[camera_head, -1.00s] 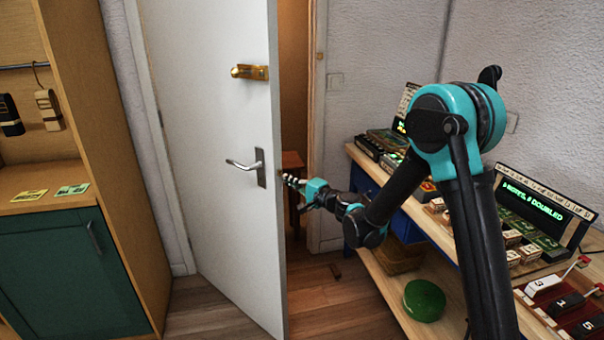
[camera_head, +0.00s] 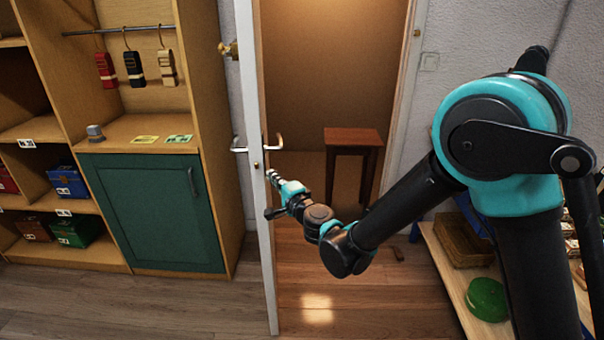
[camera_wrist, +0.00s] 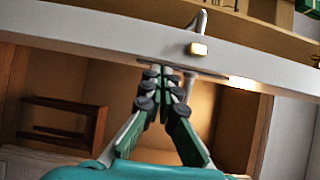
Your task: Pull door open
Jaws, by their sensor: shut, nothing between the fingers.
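The white door (camera_head: 265,240) stands wide open in the head view, seen almost edge-on.
The open doorway shows a brown stool (camera_head: 353,140) beyond it. A shelf unit with a green cabinet (camera_head: 155,215) stands left of the door. A wooden bench with a green round object (camera_head: 487,299) is at the right.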

